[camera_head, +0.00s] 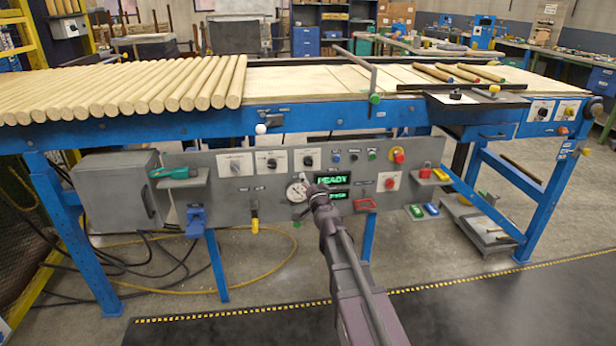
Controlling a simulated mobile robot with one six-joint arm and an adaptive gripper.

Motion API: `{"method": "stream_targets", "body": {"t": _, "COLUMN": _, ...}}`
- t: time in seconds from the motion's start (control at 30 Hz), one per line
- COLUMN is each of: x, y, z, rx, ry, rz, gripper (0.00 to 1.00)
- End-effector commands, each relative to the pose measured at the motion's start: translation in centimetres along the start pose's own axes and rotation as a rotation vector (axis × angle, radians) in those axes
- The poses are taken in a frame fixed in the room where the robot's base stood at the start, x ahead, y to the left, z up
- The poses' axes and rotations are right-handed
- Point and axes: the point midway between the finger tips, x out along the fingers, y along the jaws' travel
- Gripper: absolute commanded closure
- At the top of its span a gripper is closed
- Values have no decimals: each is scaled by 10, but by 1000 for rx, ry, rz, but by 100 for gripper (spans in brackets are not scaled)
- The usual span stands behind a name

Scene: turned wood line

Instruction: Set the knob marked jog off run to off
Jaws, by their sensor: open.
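Two more knobs on white plates, one dark (541,111) and one yellow (568,111), are on the blue frame at the far right. My gripper (314,187) is open in front of the panel, below the right knob, beside a round gauge (296,191). Its fingertips look small and empty.
A green-lit display reading READY (333,180) is just right of my gripper. A green tool (174,172) lies on a small left shelf. Cables lie on the floor below.

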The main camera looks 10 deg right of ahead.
Motion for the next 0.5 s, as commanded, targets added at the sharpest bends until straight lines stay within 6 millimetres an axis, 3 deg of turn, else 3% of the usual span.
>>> {"method": "stream_targets", "body": {"t": 0.13, "x": 5, "y": 17, "z": 3, "rx": 30, "ry": 45, "rz": 39, "gripper": 15}}
{"method": "stream_targets", "body": {"t": 0.5, "x": 6, "y": 20, "z": 1, "rx": 39, "ry": 58, "rz": 52, "gripper": 15}}
